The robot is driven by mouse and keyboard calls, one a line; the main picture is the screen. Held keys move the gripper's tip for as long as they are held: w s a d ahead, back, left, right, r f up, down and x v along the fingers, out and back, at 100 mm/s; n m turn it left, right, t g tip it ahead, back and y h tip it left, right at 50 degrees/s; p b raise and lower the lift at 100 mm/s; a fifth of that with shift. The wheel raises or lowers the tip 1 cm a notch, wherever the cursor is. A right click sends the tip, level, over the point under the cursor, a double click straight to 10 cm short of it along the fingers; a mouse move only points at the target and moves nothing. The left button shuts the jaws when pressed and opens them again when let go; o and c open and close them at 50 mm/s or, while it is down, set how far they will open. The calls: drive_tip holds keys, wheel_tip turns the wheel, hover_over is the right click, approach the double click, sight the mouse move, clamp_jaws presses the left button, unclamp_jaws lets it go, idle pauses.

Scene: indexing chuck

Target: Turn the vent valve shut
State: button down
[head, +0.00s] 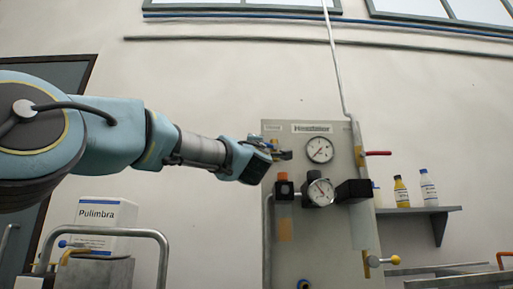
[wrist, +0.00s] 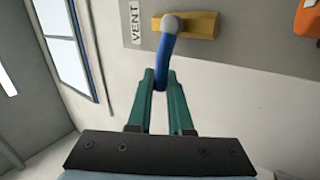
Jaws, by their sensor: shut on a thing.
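The vent valve has a brass body (wrist: 198,24) with a round grey hub and a blue lever (wrist: 164,60), on a grey panel beside a label reading VENT (wrist: 135,22). In the wrist view the lever runs from the hub toward me, roughly crosswise to the brass body and slightly bent. My gripper (wrist: 160,84) has its two green fingers shut on the free end of the blue lever. In the head view my gripper (head: 276,154) is at the panel's upper left, and the arm hides much of the valve.
The panel (head: 335,250) carries an upper gauge (head: 320,149), a lower gauge (head: 320,192) and an orange-capped regulator (head: 284,188) just below my gripper. A red handle (head: 378,153) is to the right. A shelf (head: 425,210) holds bottles. A white box (head: 103,222) stands lower left.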

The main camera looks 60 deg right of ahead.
drive_tip(key=shift+f+n+t+y+b, duration=0.3)
drive_tip(key=shift+f+n+t+y, duration=0.1)
drive_tip(key=shift+n+t, duration=0.5)
drive_tip(key=shift+n, duration=0.4)
drive_tip(key=c, duration=0.8)
unclamp_jaws()
drive_tip(key=shift+c, duration=0.2)
drive_tip(key=b+v, duration=0.4)
drive_tip(key=v, duration=0.6)
drive_tip(key=shift+s+a+f, duration=0.2)
drive_tip(key=shift+a, duration=0.1)
